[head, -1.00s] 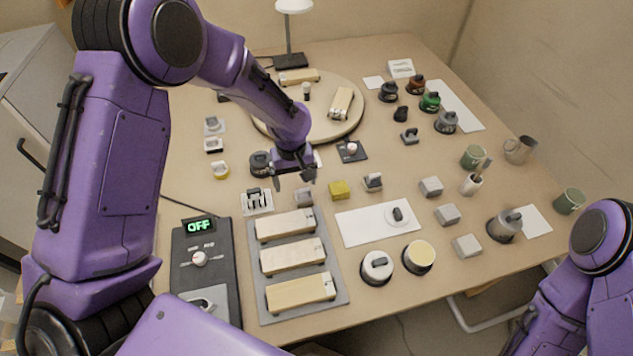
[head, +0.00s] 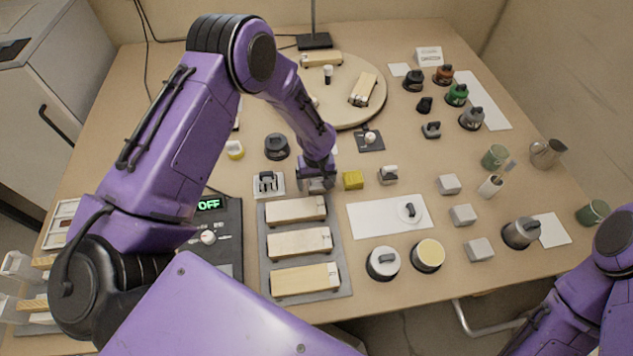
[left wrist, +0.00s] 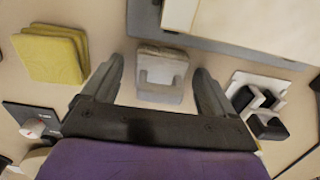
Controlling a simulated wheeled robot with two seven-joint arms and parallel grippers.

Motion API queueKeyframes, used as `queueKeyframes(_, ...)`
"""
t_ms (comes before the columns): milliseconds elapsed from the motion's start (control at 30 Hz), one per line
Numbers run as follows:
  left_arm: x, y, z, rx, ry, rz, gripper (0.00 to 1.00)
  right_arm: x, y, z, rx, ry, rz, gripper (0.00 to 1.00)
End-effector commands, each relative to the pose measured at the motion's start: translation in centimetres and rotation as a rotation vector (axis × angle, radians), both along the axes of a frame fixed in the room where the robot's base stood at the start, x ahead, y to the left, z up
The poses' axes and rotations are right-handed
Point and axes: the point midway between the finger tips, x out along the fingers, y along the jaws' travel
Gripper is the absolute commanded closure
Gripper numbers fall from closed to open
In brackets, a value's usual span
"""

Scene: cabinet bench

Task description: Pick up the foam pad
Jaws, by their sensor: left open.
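My left gripper (head: 315,186) is open and low over the bench, at the back edge of the grey tray of wooden blocks. In the left wrist view, a small grey padded block (left wrist: 162,72) with a pale notched front lies between its spread fingers (left wrist: 158,78), with gaps on both sides. In the head view the gripper hides this block. A yellow ribbed, soft-looking block (head: 353,180) stands just right of the gripper; it also shows in the left wrist view (left wrist: 50,55). I cannot tell for sure which of the two is the foam pad. My right gripper is out of view.
The grey tray (head: 343,278) with wooden blocks lies just in front of the gripper. A round turntable (head: 345,115) is behind.

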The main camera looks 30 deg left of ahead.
Motion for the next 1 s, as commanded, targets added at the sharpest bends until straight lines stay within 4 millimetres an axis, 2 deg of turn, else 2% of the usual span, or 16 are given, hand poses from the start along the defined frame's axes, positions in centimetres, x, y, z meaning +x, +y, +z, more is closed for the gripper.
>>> queueKeyframes(67, 0.0, 0.0, 0.0, 0.000, 0.000, 0.000, 0.13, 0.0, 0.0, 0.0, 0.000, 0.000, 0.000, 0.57)
queueKeyframes(100, 0.0, 0.0, 0.0, 0.000, 0.000, 0.000, 0.16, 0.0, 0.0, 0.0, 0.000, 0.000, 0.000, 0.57)
queueKeyframes(267, 0.0, 0.0, 0.0, 0.000, 0.000, 0.000, 0.68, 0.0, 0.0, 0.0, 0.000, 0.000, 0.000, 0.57)
queueKeyframes(367, 0.0, 0.0, 0.0, 0.000, 0.000, 0.000, 0.77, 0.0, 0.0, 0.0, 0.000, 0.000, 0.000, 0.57)
queueKeyframes(667, 0.1, 0.0, 0.7, 0.000, -0.001, 0.000, 0.78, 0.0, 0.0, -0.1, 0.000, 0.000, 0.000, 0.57)
queueKeyframes(833, -0.2, -0.2, 3.7, 0.000, -0.002, -0.002, 0.78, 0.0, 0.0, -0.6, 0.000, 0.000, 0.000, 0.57)
queueKeyframes(1000, -3.6, -2.2, 8.3, 0.002, -0.005, -0.004, 0.78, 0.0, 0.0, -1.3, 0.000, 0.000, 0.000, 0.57)
